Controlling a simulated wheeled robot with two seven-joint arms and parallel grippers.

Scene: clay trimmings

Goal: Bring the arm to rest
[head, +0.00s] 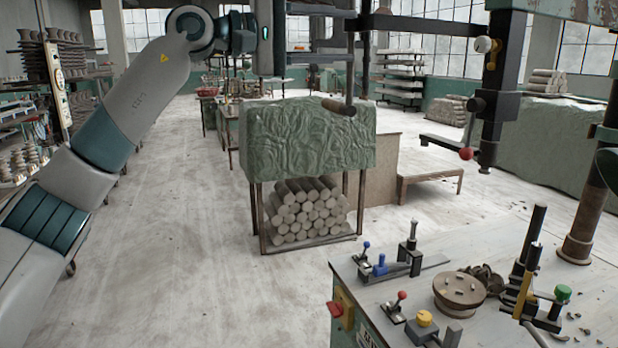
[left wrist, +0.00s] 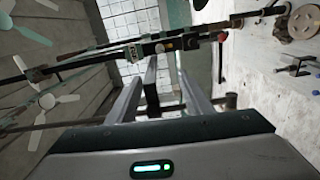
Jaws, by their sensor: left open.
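My left arm (head: 110,130) comes in from the left of the head view and is raised, its wrist high near the top edge. My left gripper (head: 340,28) points to the right there, well above the floor and away from the worktable. In the left wrist view its two fingers (left wrist: 170,68) stand apart with nothing held between them. My right gripper is not in view.
A worktable (head: 400,296) at lower right holds a round brown disc (head: 460,291), curled clay trimmings (head: 489,277) and several knobbed levers. A dark machine frame (head: 489,110) hangs above it. A green-draped stand (head: 305,140) is mid-room. Left floor is clear.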

